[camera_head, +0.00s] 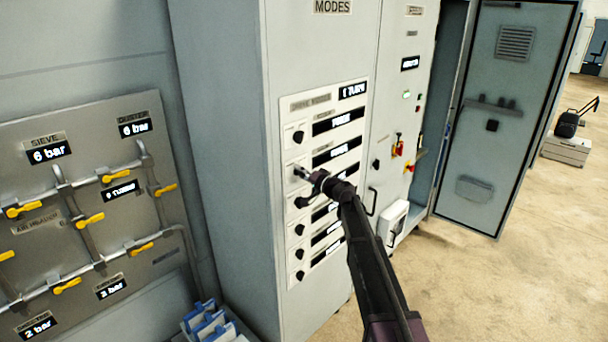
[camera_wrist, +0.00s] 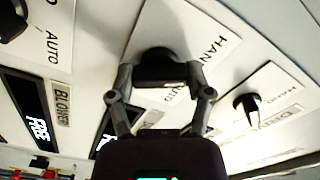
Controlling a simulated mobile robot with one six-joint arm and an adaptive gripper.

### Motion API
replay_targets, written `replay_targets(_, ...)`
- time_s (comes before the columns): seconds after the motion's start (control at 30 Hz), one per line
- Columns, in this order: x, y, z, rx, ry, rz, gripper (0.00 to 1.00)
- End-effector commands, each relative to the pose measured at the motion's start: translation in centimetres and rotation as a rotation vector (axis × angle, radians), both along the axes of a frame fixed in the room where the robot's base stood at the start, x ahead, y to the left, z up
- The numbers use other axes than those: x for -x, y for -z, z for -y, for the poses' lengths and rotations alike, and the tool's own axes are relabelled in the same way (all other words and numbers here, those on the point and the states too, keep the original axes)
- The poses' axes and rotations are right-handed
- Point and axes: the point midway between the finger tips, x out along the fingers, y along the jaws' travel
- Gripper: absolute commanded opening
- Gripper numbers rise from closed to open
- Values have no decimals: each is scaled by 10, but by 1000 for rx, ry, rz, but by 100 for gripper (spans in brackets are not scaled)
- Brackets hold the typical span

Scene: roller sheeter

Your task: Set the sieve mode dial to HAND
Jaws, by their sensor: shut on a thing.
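In the wrist view, my gripper (camera_wrist: 159,76) is shut on a round black dial (camera_wrist: 157,56), one finger on each side of it. The dial sits on a white plate with HAND (camera_wrist: 208,55) printed on its right. The plate's other lettering and its name label are mostly hidden behind my fingers, so I cannot read which dial this is. I cannot tell which way its pointer stands. In the head view, my gripper (camera_head: 304,173) is at the second dial from the top of the modes panel (camera_head: 290,103), and covers it.
Neighbouring dials are close by: one above (camera_head: 298,137) and one below (camera_head: 301,202). A valve board (camera_head: 80,160) is at left. An open cabinet door (camera_head: 497,125) is at right.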

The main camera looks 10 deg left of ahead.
Motion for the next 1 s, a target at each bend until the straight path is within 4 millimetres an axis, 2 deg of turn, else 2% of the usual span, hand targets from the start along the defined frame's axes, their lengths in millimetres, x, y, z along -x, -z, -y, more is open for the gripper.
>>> replay_targets(0.03,-1,-1,-2,-1,-3,1,18)
replay_targets(0.07,-1,-1,-2,-1,-3,1,72)
replay_targets(0.1,-1,-1,-2,-1,-3,1,84)
replay_targets(0.17,-1,-1,-2,-1,-2,1,100)
replay_targets(0.67,1,0,1,-1,0,-1,100)
replay_targets(1.0,19,0,22,0,1,-1,100)
